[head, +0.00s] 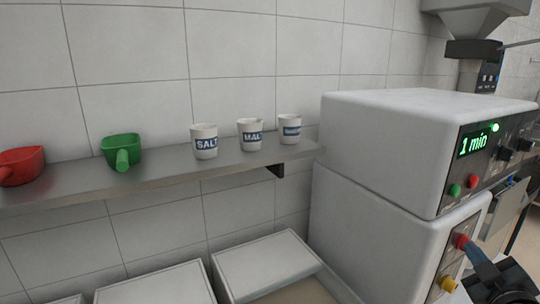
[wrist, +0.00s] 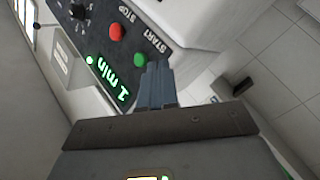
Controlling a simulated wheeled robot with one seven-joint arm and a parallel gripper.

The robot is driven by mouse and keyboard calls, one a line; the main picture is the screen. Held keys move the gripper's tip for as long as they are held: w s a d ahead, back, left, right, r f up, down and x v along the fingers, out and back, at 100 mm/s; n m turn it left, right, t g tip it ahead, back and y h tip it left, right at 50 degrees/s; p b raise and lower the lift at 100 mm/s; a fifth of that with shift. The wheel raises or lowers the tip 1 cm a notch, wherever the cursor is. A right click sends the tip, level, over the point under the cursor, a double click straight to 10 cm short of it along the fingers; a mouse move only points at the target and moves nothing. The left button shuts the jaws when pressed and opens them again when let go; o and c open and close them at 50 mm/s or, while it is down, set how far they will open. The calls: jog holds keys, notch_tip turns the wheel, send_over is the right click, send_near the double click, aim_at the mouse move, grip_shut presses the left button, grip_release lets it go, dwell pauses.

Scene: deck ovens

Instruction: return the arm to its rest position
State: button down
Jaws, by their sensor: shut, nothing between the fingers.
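My gripper (head: 468,249) shows at the lower right of the head view, where its blue-grey fingers reach up and left towards the front of the white machine. In the wrist view its fingers (wrist: 157,70) are together and hold nothing. Their tips appear just beside the green START button (wrist: 140,59) in that view; I cannot tell whether they touch the panel. The red STOP button (wrist: 117,32) is a little farther off. Most of my arm is out of view.
The upper white machine (head: 415,135) has a lit display (head: 473,144) reading "1 min". A lower white machine (head: 385,235) has red (head: 461,240) and yellow (head: 448,284) knobs. A wall shelf (head: 180,172) holds scoops and labelled cups. White bins (head: 265,262) stand below.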

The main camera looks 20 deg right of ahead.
jog(key=s+a+f+y, duration=0.3)
jog(key=s+a+f, duration=0.15)
jog(key=a, duration=0.55)
jog(key=s+a+f+y, duration=0.3)
jog(key=s+a, duration=0.3)
jog(key=a, duration=0.4)
jog(key=s+a+r+m+y, duration=0.1)
jog(key=s+a+y, duration=0.1)
jog(key=s+a, duration=0.4)
jog(key=s+a+r+y, duration=0.2)
jog(key=s+a, duration=0.5)
jog(key=s, duration=0.1)
jog(key=shift+a+r+m, duration=0.25)
jog(key=shift+m, duration=0.15)
jog(key=shift+s, duration=0.1)
